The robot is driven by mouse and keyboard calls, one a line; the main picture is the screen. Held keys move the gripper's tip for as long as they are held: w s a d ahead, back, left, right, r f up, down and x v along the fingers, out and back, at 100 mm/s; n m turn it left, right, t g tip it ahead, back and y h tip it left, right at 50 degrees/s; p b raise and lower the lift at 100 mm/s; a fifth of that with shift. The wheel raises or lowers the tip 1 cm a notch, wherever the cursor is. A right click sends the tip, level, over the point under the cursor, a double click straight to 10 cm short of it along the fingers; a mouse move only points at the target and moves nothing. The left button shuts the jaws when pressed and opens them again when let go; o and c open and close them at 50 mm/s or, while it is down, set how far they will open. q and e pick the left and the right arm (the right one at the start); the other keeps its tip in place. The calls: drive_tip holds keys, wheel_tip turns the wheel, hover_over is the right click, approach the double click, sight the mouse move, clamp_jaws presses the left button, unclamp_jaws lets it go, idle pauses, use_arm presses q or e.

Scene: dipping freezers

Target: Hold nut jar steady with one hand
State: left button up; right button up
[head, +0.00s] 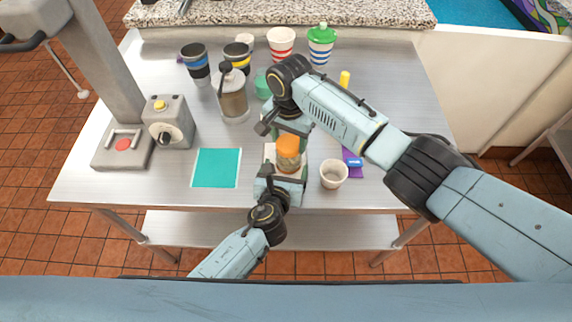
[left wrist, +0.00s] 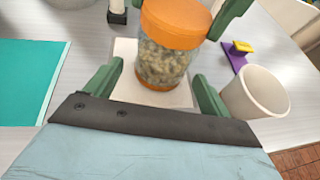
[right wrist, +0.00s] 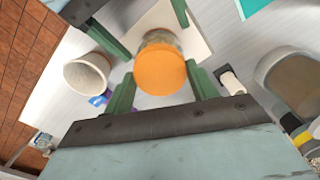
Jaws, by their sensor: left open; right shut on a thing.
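The nut jar (head: 289,160) is clear with an orange lid (left wrist: 177,22) and pale nuts inside. It stands upright on a white square board (left wrist: 125,88) near the table's front edge. My right gripper (right wrist: 160,88) reaches in from behind and is shut on the jar around its lid, one finger on each side. My left gripper (left wrist: 155,88) is open in front of the jar, its fingers apart and pointing toward the jar's lower body. In the head view, the grippers hide part of the jar and the board.
A white cup (head: 333,174) stands close right of the jar, near a purple item (head: 352,158). A teal mat (head: 216,168) lies to the left. A lidded canister (head: 232,98) and several cups stand farther back. A grey machine (head: 123,147) is at the table's left.

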use_arm(q)
drive_tip(key=shift+x, duration=0.95)
drive_tip(key=c, duration=1)
drive_tip(key=o, duration=0.4)
drive_tip(key=c, duration=0.5)
drive_tip(key=o, duration=0.5)
drive_tip(key=shift+a, duration=0.1)
drive_tip(key=c, duration=0.7)
drive_tip(key=shift+w+a, duration=0.1)
drive_tip(key=shift+a, duration=0.05)
